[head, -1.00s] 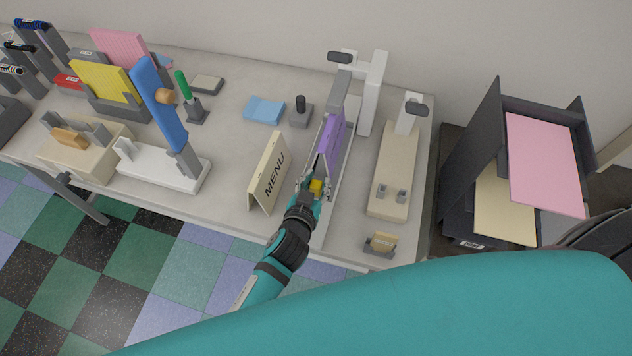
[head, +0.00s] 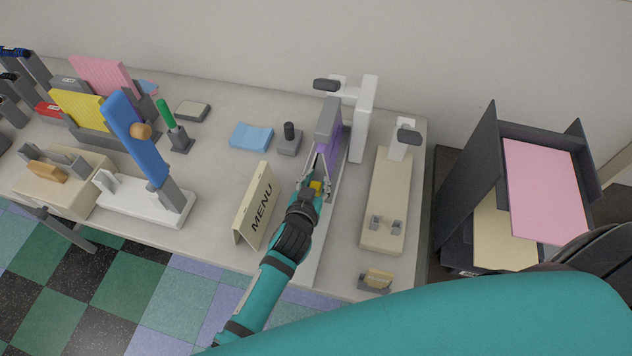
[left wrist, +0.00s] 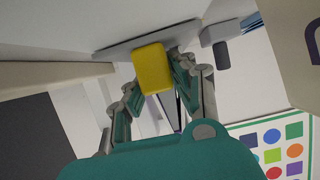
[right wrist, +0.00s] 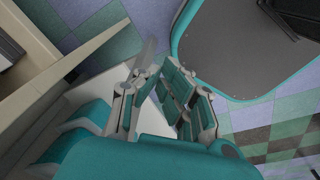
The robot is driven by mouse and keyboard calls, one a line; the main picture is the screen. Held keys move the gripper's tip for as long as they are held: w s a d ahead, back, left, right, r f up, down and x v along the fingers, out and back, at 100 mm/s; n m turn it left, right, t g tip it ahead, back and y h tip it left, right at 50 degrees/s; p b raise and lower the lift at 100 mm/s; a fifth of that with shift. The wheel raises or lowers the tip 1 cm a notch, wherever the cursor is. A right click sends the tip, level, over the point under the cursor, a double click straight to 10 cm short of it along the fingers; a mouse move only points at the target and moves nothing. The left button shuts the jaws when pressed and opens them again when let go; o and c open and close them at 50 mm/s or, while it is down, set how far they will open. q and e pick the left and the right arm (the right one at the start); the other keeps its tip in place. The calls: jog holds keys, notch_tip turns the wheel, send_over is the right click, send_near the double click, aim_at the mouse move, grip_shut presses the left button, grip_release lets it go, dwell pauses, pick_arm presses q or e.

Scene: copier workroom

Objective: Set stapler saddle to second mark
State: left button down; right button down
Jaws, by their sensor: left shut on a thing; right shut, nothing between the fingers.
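The stapler stands right of the table's middle. It has a white post (head: 363,118), a grey and purple upper part (head: 328,122) and a long pale base (head: 318,240) running toward the table's front edge. A small yellow block (head: 316,187) sits along this base, below the purple part. My left gripper (head: 313,190) is shut on the yellow block, which also shows between its fingers in the left wrist view (left wrist: 150,67). The fingers hide the saddle's contact with the base, and I cannot make out any marks. My right gripper (right wrist: 155,95) is shut and empty, away from the stapler.
A MENU sign (head: 257,205) stands close left of my left arm. A beige device (head: 387,205) stands close right of the stapler, with a small card holder (head: 375,281) in front. A blue pad (head: 251,136) and a grey knob (head: 289,140) lie behind. Dark trays (head: 470,190) stand at right.

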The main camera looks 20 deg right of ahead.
pick_arm(q)
jog(key=shift+r, duration=0.2)
jog(key=c, duration=1.2)
grip_release()
jog(key=shift+o, duration=0.8)
jog(key=shift+s, duration=0.1)
jog(key=v, duration=1.2)
jog(key=shift+f, duration=0.1)
pick_arm(e)
jog(key=shift+s+a, duration=0.35)
jog(key=shift+s, duration=0.25)
jog(key=shift+s+a, duration=0.3)
jog(key=shift+s, duration=0.25)
